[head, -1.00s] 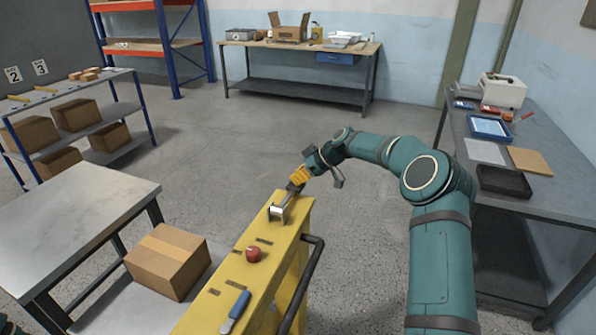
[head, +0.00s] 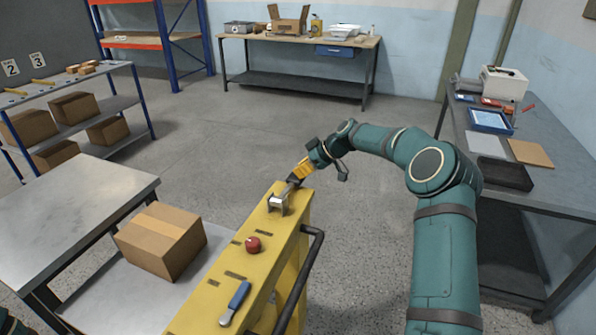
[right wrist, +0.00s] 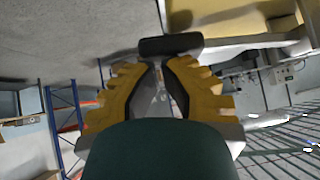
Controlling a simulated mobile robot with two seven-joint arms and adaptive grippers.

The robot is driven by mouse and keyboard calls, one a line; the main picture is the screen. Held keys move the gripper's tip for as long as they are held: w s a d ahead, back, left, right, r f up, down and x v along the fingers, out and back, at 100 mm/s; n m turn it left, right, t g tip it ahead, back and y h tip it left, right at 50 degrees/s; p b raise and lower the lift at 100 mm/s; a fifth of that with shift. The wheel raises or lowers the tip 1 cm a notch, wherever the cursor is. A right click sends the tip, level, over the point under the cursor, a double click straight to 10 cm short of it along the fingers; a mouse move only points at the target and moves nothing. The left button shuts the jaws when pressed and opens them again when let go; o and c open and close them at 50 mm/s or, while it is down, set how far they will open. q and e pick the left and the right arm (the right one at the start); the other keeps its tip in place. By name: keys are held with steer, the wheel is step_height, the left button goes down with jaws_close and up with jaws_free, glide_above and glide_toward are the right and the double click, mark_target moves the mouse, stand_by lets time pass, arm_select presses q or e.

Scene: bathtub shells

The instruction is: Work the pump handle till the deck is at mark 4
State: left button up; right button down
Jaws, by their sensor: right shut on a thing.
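My right gripper (head: 296,178), with yellow fingers, is at the pump handle (head: 279,202) on top of the yellow pump housing (head: 265,262). It is shut on the handle's end; in the right wrist view a dark bar (right wrist: 170,45) lies across its fingertips. The grey deck (head: 95,305) is low beside the housing and carries a brown taped box (head: 160,240). Signs reading 2 (head: 11,68) and 3 (head: 38,60) stand at the back left; no mark 4 shows. My left gripper is out of view.
A steel table (head: 75,205) stands left of the deck. A red knob (head: 253,244) and a blue-handled tool (head: 236,302) are on the housing, with a black rail (head: 300,280) along its right side. A workbench (head: 530,180) is at right. The floor behind is clear.

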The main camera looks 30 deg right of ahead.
steer(key=v, duration=1)
steer(key=shift+s+d+r, duration=0.15)
steer(key=shift+s+r, duration=0.05)
steer(key=shift+r, duration=0.15)
stand_by(2.3)
steer(key=s+a+r+n+t+h+p, duration=0.1)
steer(key=a+r+p, duration=0.3)
steer(key=r, duration=0.5)
steer(key=shift+s+a+n+t+h, duration=0.4)
steer(key=shift+s+a+t+h, duration=0.35)
steer(key=shift+s, duration=0.1)
